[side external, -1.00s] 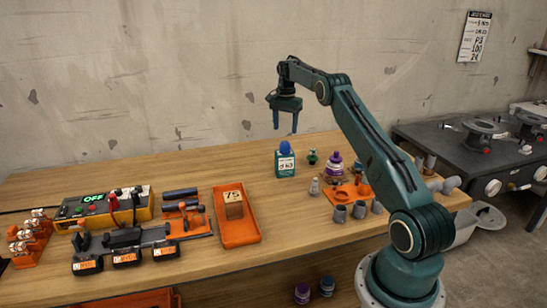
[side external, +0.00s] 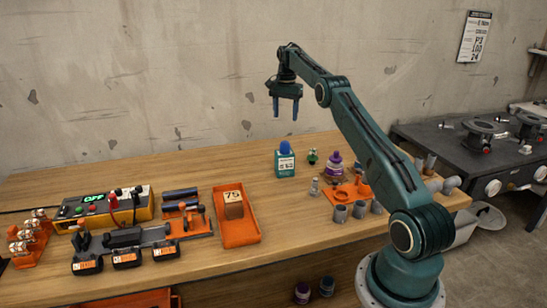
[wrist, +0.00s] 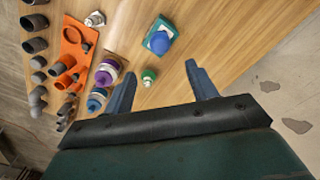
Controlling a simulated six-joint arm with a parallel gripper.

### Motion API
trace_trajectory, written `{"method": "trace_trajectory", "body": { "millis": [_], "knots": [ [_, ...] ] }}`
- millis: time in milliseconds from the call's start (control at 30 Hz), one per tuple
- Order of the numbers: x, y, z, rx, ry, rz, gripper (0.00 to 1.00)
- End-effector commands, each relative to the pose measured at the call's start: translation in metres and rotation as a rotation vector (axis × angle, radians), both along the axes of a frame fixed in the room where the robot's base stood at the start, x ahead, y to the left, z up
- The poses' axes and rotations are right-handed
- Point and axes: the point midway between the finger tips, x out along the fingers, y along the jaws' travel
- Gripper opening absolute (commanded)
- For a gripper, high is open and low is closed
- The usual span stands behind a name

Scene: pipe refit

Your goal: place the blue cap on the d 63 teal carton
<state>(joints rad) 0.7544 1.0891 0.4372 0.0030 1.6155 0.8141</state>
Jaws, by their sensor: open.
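The teal carton (side external: 285,168) stands upright on the bench, with a white label on its front. The blue cap (side external: 285,148) sits on top of the carton. In the wrist view the cap (wrist: 159,42) shows as a round blue dome on the teal carton (wrist: 168,27). My gripper (side external: 285,115) is open and empty, high above the carton and apart from it. In the wrist view my gripper (wrist: 160,80) has its two fingers spread, with nothing between them.
A small green-capped bottle (side external: 312,156), a purple-capped bottle (side external: 334,163) and an orange fitting holder (side external: 350,192) with grey pipe pieces stand right of the carton. An orange tray (side external: 240,230) with a block marked 75 lies to the left. Bare wood surrounds the carton's left side.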

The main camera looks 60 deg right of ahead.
Motion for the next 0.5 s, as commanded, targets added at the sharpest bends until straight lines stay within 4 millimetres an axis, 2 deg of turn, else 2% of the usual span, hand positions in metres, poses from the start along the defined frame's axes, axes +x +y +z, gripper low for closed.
{"method": "trace_trajectory", "body": {
  "millis": [267, 367, 500],
  "knots": [
    [0.001, 0.002, 0.002, -0.002, -0.002, 0.006, 0.57],
    [0.004, 0.007, 0.008, -0.005, -0.006, 0.023, 0.57],
    [0.009, 0.023, 0.027, -0.017, -0.018, 0.072, 0.57]
  ]
}}
